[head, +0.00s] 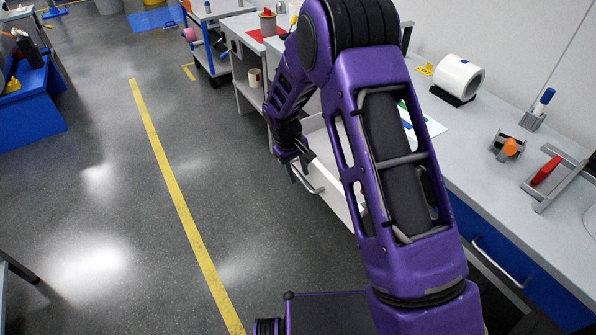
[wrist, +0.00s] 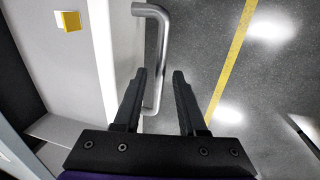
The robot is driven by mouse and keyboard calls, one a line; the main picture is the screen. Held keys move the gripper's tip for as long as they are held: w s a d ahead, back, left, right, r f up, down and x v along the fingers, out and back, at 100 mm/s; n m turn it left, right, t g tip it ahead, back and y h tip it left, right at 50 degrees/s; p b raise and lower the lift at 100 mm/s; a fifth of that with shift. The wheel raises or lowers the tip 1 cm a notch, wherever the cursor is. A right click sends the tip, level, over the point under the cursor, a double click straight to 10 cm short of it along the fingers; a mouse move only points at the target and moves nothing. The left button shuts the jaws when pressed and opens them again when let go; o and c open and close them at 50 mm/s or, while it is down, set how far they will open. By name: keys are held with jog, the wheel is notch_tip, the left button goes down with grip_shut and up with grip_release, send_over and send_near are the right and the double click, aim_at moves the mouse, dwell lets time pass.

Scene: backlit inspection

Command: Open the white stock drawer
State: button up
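The white stock drawer (head: 337,192) stands pulled out from the bench in the head view, partly hidden behind my arm. In the wrist view its white front panel (wrist: 103,55) runs along the left, with the open inside beyond it. Its grey bar handle (wrist: 160,45) also shows in the head view (head: 311,188). My gripper (wrist: 160,75) is open, its two dark fingers apart. The lower end of the handle appears between them, closer to the left finger. I cannot tell whether they touch. My gripper also shows beside the drawer front in the head view (head: 298,173).
A yellow block (wrist: 68,21) lies inside the drawer. A blue drawer (head: 510,265) with its own handle is at the right, under the grey benchtop (head: 470,150). The floor left of the drawer is clear, with a yellow line (head: 170,170).

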jog(key=shift+r, duration=0.1)
jog(key=p+v, duration=0.2)
jog(key=v, duration=1.5)
jog(key=shift+r, duration=0.15)
